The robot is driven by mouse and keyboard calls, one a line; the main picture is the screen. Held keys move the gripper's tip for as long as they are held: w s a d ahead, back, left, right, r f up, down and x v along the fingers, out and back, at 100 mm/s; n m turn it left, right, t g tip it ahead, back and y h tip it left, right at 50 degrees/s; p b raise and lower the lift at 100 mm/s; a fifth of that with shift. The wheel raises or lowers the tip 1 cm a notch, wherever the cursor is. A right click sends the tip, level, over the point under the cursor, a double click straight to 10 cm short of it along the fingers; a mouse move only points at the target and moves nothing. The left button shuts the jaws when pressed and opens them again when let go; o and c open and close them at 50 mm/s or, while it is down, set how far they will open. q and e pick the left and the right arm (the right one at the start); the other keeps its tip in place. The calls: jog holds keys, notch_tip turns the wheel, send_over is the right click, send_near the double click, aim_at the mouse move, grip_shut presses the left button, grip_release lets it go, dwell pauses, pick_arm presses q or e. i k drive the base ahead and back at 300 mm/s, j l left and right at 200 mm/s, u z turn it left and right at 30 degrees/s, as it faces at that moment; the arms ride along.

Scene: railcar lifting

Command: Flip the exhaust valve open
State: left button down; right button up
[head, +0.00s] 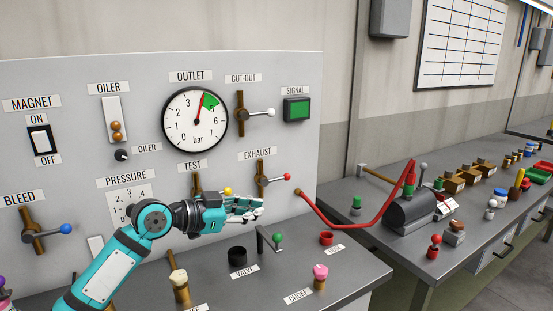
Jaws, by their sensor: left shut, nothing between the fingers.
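The exhaust valve (262,181) is a brass fitting on the grey panel, below the EXHAUST label (257,154). Its lever points right, roughly level, and ends in a red ball (287,177). My left gripper (258,208) reaches in from the lower left, with its fingers shut and empty. In the picture the fingers lie just below the exhaust valve. I cannot tell how far in front of the panel they are. My left arm partly hides the test valve (196,182) and the PRESSURE plate. My right gripper is not in view.
The test valve's yellow ball (228,190) shows just above my gripper. The cut-out valve (240,113) and outlet gauge (195,120) are above. A green-knobbed lever (277,238), black socket (237,256) and pink-topped choke (320,276) stand on the bench. A red hose (350,223) runs right.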

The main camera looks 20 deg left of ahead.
aim_at(264, 182)
jog(key=i+j, duration=0.25)
jog(key=i, duration=0.2)
jog(key=i+j, duration=0.25)
jog(key=i, duration=0.25)
